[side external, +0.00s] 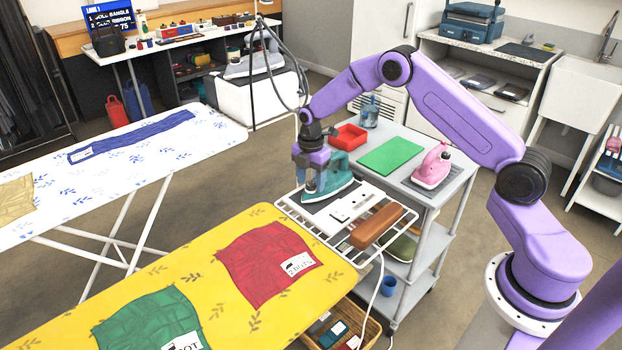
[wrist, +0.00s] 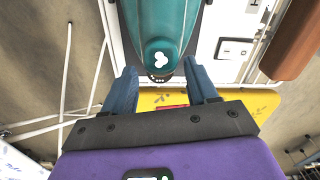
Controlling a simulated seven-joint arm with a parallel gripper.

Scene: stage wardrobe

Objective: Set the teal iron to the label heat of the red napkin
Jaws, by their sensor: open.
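The teal iron (side external: 337,182) rests on a dark pad at the end of the yellow ironing board. Its rounded end (wrist: 158,28) shows in the wrist view, with a round teal part bearing a white three-lobed mark (wrist: 159,59). My gripper (side external: 314,188) is over the iron's near-left end. Its open fingers (wrist: 160,72) stand either side of that end, apart from it as far as I can tell. The red napkin (side external: 262,258) lies on the yellow board. Its white label (side external: 298,264) seems to read "2 DOTS", with a small black symbol above; the print is small.
A green cloth (side external: 145,318) with a label lies on the yellow board (side external: 195,262). Beside the iron are a white plate (side external: 352,206) and a brown block (side external: 377,226). A cart behind holds a red tray (side external: 348,137), a green mat (side external: 393,156) and a pink iron (side external: 433,167).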

